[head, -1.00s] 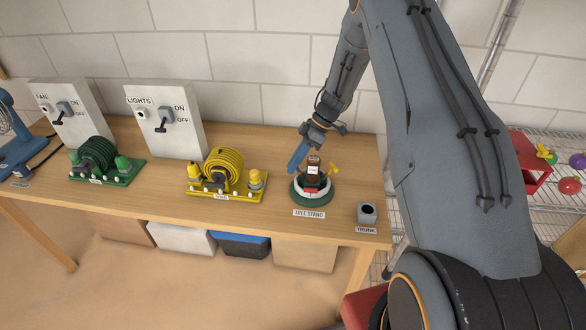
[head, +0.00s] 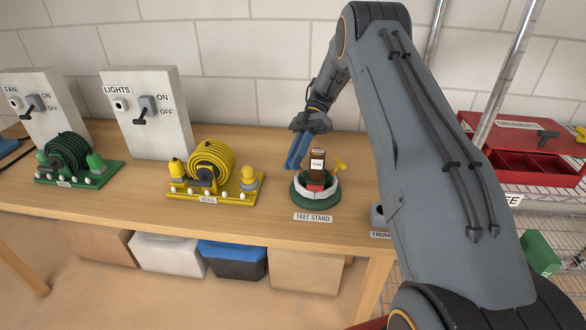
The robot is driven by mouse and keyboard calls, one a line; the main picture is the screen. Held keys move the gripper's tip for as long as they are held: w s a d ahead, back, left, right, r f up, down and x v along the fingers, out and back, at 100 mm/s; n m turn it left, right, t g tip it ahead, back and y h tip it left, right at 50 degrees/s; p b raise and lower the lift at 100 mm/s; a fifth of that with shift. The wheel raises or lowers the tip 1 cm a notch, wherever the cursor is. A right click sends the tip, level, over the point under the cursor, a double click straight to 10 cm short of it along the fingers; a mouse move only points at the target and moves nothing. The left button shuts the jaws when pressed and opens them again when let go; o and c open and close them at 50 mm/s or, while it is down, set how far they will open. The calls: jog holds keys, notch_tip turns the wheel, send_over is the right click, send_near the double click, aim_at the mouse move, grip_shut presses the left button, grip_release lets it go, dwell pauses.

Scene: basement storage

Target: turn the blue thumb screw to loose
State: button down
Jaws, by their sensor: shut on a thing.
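The tree stand (head: 315,203) sits on the workbench, a green round base with a white ring and a brown trunk piece (head: 317,163) upright in it. A yellow thumb screw (head: 340,164) sticks out at its right and a red part (head: 315,188) shows at its front. My gripper (head: 293,166) comes down at the back left of the stand, its two blue fingers close together. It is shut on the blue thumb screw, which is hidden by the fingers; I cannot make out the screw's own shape.
Left on the bench (head: 120,207) are a yellow reel (head: 211,160), a green reel (head: 66,152), a LIGHTS switch box (head: 147,105) and a FAN switch box (head: 45,95). A red ornaments box (head: 525,150) stands right. My arm partly covers the trunk block (head: 377,216).

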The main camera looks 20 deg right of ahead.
jog(key=shift+d+f+n+g+b, duration=0.1)
jog(key=shift+f+n+g+b, duration=0.15)
jog(key=shift+n+g+b, duration=0.45)
jog(key=c, duration=1.9)
grip_release()
jog(key=shift+o, duration=0.7)
jog(key=shift+r, duration=0.1)
jog(key=shift+r+m+t+p, duration=0.15)
jog(key=shift+m+t+p, duration=0.15)
jog(key=shift+m, duration=0.1)
